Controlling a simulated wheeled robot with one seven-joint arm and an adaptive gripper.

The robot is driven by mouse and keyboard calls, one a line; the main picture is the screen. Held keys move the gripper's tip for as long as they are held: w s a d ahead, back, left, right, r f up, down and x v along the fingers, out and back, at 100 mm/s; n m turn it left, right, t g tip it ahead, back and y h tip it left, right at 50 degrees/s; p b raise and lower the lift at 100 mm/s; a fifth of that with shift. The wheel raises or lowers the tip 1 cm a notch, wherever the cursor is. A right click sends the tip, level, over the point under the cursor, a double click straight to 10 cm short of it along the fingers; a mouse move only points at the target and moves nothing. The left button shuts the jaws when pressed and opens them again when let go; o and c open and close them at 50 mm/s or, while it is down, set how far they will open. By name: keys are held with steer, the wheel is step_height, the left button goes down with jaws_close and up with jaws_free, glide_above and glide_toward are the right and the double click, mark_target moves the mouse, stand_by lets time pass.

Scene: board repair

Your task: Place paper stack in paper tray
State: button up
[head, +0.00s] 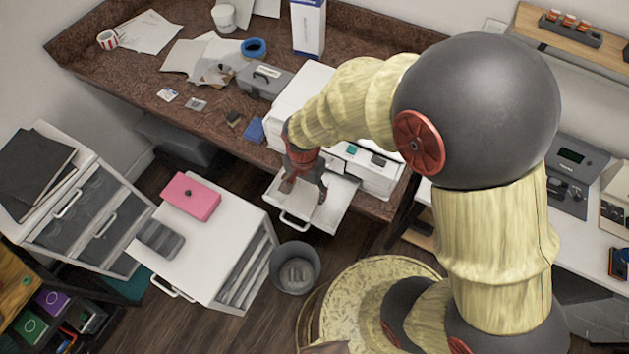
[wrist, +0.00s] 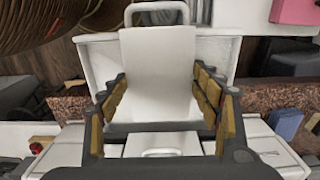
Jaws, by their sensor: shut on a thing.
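The paper stack (wrist: 158,65) is a plain white block of sheets between the two fingers of my gripper (wrist: 160,88) in the wrist view. My gripper is shut on its sides. The white paper tray (wrist: 216,55) is pulled out from the printer, and its front handle shows at the top of the wrist view. The stack is over or inside the tray; I cannot tell whether it touches the tray floor. In the head view my gripper (head: 304,188) points down over the open tray (head: 326,222), and the stack is mostly hidden there.
The white printer (head: 372,172) stands on the brown counter behind the tray. A grey bin (head: 295,268) is on the floor below the tray. A white drawer cabinet (head: 205,245) with a pink box (head: 190,196) stands to the left. Blue tape (head: 254,47) and loose papers lie on the counter.

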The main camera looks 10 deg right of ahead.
steer(key=shift+w+d+f+b, duration=0.25)
steer(key=shift+w+d+f, duration=0.6)
steer(key=shift+w, duration=0.2)
steer(key=shift+w+d+f+b, duration=0.2)
steer(key=shift+w+d+f, duration=0.6)
steer(key=shift+w, duration=0.25)
steer(key=shift+s+f, duration=0.1)
steer(key=o, duration=1.3)
steer(key=shift+c, duration=0.2)
